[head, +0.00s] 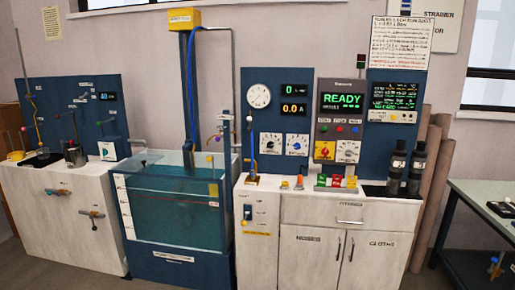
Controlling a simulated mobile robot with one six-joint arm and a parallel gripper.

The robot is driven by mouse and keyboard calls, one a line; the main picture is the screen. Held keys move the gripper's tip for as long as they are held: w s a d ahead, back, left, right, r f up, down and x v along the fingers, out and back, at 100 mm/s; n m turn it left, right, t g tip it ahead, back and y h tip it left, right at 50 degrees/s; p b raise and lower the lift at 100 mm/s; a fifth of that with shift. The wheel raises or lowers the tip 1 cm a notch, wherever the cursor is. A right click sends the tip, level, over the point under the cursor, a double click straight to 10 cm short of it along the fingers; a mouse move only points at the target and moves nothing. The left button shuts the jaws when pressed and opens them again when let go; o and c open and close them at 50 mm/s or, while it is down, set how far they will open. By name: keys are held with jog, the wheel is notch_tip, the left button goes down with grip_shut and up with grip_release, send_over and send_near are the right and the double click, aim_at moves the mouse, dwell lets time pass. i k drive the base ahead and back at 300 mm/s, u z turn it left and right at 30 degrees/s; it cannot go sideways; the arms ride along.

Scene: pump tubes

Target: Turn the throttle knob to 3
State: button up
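Several round knobs show on the panels at the middle right, and their labels are too small to read, so I cannot tell which is the throttle knob. On the grey control box are a red knob on a yellow plate (325,151) and a pale round dial (347,151). Their number settings cannot be read. My gripper is not in view.
A glass water tank (170,215) stands left of the white cabinet (340,245). Two dark cylinders (416,168) stand at right. A left bench (70,205) and a green-topped table (485,207) flank these. Floor shows at lower left.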

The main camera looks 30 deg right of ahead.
aim_at(270, 144)
jog(key=u, duration=0.05)
jog(key=i, duration=0.9)
